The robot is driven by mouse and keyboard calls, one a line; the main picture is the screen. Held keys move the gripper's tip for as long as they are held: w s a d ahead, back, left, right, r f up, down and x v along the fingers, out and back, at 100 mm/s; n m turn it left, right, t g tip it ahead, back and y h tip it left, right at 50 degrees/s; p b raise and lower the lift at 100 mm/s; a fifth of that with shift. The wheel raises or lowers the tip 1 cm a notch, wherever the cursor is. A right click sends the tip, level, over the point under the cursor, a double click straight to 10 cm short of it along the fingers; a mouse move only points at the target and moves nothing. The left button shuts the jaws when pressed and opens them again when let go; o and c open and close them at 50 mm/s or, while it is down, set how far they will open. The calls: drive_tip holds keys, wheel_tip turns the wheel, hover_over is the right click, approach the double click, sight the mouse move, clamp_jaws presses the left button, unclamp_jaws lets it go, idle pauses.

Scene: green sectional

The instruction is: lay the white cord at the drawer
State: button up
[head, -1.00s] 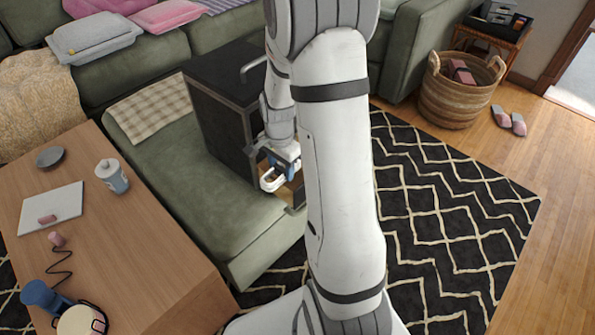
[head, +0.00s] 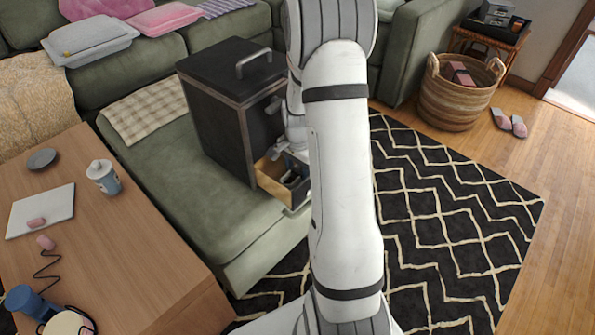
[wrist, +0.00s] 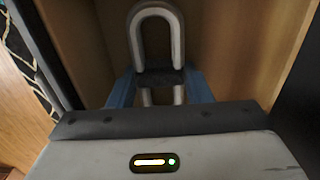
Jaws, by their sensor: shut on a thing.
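The white cord (wrist: 177,38) shows in the wrist view as an upright, narrow loop. My gripper (wrist: 158,78) is shut on it, with dark pads across the loop and blue fingers at the sides. Light wooden drawer walls (wrist: 247,50) surround the cord and fingers. In the head view the drawer (head: 270,187) stands open at the lower front of a black cabinet (head: 218,115). My gripper is at the drawer there, partly hidden behind my arm. The cord cannot be made out in that view, and whether it touches the drawer floor is unclear.
The cabinet stands on the green sectional seat (head: 185,170), with a metal handle (head: 254,62) on top. A wooden table (head: 130,255) with a cup (head: 104,178) is at the left. A woven basket (head: 450,100) stands right, beyond the patterned rug (head: 445,215).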

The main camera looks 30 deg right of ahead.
sight(298, 170)
drive_tip(key=shift+f, duration=0.1)
drive_tip(key=o, duration=1)
wheel_tip(298, 170, up, 8)
drive_tip(key=p, duration=0.2)
drive_tip(key=shift+p, duration=0.4)
